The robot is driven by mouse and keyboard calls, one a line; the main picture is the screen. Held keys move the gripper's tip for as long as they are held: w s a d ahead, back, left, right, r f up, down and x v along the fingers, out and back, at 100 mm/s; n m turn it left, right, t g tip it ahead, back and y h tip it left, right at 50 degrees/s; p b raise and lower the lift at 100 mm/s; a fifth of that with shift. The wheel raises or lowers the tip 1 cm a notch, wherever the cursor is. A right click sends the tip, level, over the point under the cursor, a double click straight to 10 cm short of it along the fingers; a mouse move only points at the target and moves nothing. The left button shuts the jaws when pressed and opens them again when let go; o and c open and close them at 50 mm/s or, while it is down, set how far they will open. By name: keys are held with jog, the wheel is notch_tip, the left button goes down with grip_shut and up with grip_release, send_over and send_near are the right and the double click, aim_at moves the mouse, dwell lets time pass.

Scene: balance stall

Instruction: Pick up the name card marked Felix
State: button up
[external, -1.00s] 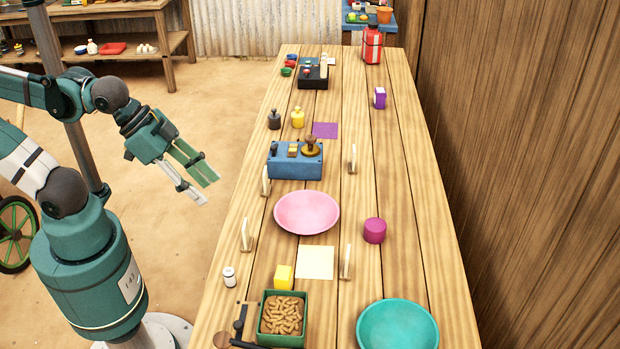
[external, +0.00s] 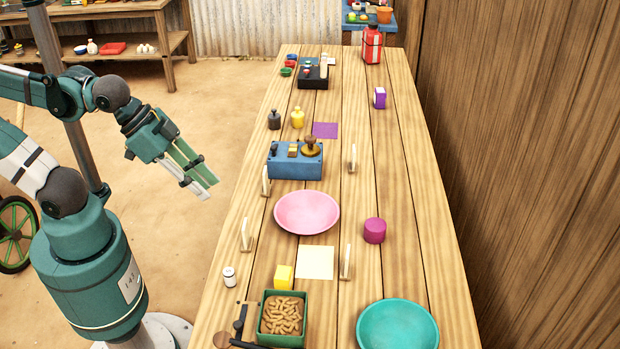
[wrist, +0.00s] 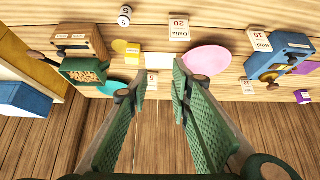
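Four cream name cards stand on the long wooden table (external: 395,215). In the external view all are nearly edge-on: a near left card (external: 246,235), a far left card (external: 265,182), a near right card (external: 346,262) and a far right card (external: 352,158). In the wrist view one reads Dalia 20 (wrist: 179,28) and one Bilal 10 (wrist: 262,40). The lettering on the other two, a left card (wrist: 152,80) and a right card (wrist: 247,87), is too small to read, so I cannot tell which is Felix. My gripper (external: 210,189) is open and empty, left of the table.
Among the cards are a pink plate (external: 307,212), a blue box-shaped device (external: 295,161), a cream square (external: 315,262) and a purple cylinder (external: 375,230). A green box of brown pieces (external: 283,318) and a teal bowl (external: 397,328) are nearest. A plank wall stands right.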

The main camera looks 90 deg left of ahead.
jog(key=w+a+r+n+g+p, duration=0.1)
jog(key=w+a+r+n+p, duration=0.1)
jog(key=w+a+r, duration=0.3)
jog(key=w+a+r+n+g+p, duration=0.1)
jog(key=w+a+n, duration=0.15)
jog(key=w, duration=0.45)
jog(key=n+g+p, duration=0.5)
jog(key=n+p, duration=0.3)
jog(key=n, duration=0.6)
send_over(354, 148)
jog(key=shift+m, duration=0.25)
jog(key=f, duration=1.7)
jog(key=shift+d, duration=0.35)
jog(key=shift+w+a+f, duration=0.1)
jog(key=shift+a+f, duration=0.25)
jog(key=shift+f, duration=0.05)
jog(key=shift+f, duration=0.1)
jog(key=shift+f, duration=1.2)
jog(key=shift+f, duration=0.1)
